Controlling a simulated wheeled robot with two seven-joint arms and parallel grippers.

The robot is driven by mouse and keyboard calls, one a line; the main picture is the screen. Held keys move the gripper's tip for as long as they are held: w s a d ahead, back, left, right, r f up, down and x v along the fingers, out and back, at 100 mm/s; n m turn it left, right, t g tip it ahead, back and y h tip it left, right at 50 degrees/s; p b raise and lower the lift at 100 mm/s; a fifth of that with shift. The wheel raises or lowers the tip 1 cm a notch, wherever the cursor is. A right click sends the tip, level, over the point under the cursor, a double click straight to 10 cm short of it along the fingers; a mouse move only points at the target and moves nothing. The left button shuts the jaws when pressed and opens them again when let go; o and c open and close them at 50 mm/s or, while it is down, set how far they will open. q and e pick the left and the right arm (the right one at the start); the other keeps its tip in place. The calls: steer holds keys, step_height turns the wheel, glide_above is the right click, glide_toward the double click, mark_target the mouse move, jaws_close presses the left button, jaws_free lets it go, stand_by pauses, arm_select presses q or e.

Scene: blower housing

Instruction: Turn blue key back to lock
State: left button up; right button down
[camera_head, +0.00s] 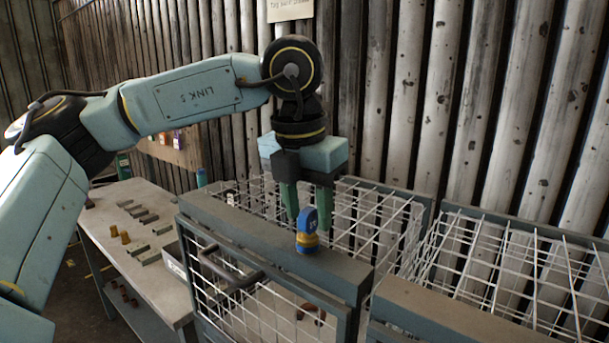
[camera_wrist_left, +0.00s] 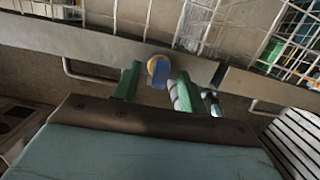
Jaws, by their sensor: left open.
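The blue key (camera_head: 308,219) stands upright in a yellow-ringed lock (camera_head: 307,240) on the top rail of the wire cage door (camera_head: 270,237). In the left wrist view the blue key (camera_wrist_left: 159,82) shows between the two open fingers (camera_wrist_left: 157,85), in front of the grey rail (camera_wrist_left: 100,45). I cannot tell whether the fingers touch the key. My right gripper is in neither view.
A dark handle (camera_head: 228,272) sticks out from the door front. A second wire cage (camera_head: 510,265) stands at the right. A workbench (camera_head: 150,250) with small blocks and brass parts is at the left. A corrugated wall (camera_head: 400,90) closes off the back.

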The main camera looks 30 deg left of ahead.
arm_select(q)
steer(key=shift+w+f, duration=0.15)
steer(key=shift+f, duration=0.55)
jaws_close()
